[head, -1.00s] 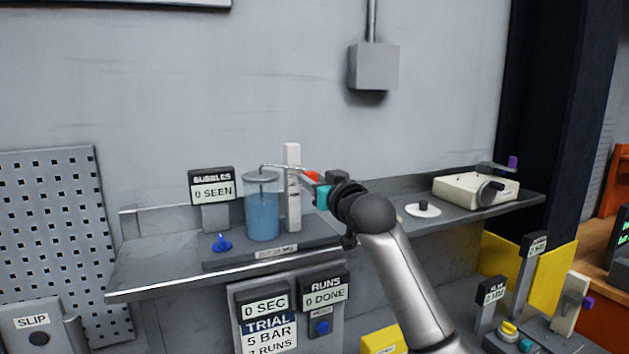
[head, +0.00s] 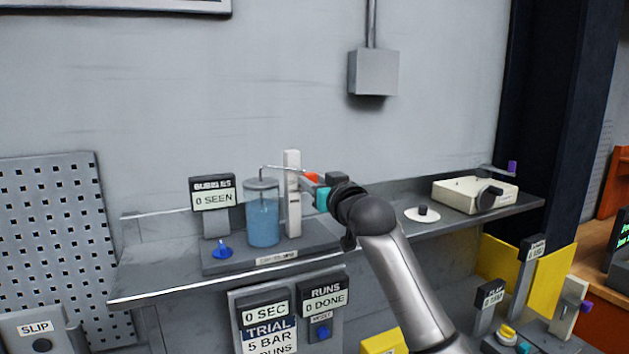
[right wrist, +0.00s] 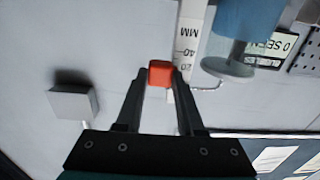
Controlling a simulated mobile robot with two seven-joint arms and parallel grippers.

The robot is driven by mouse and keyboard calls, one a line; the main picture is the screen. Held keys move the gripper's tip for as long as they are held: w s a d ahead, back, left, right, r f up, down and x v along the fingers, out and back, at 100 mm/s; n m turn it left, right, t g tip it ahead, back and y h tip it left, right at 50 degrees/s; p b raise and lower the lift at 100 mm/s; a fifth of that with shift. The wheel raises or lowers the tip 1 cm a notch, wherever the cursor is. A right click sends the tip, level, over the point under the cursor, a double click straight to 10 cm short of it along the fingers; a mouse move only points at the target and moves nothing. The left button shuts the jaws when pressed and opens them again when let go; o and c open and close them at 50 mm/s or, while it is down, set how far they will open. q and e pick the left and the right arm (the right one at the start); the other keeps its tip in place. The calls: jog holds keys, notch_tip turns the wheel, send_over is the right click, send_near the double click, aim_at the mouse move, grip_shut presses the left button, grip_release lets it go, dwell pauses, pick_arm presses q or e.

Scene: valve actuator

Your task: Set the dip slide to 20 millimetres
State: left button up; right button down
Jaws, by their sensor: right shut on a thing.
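The dip slide's red grip (right wrist: 160,73) is between the fingertips of my right gripper (right wrist: 160,78), which is shut on it. In the head view the red grip (head: 311,178) shows just left of my right gripper (head: 318,187), beside the white upright scale (head: 292,195). The scale also shows in the right wrist view (right wrist: 186,45), with MM, 40 and 20 readable. A thin bent tube (head: 285,168) runs from the red grip over the top of the blue water jar (head: 263,215). The tube's lower end and the exact reading cannot be made out. My left gripper is not in view.
The jar and scale stand on a grey base (head: 230,261) on the shelf. A bubble counter (head: 213,193) reads 0 SEEN, and a blue knob (head: 222,250) sits at left. A white disc (head: 421,215) and a cream box (head: 460,193) stand to the right.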

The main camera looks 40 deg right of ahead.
jog(key=c, duration=0.5)
grip_release()
jog(key=b+v, duration=0.4)
jog(key=v, duration=1.1)
jog(key=shift+s, duration=0.1)
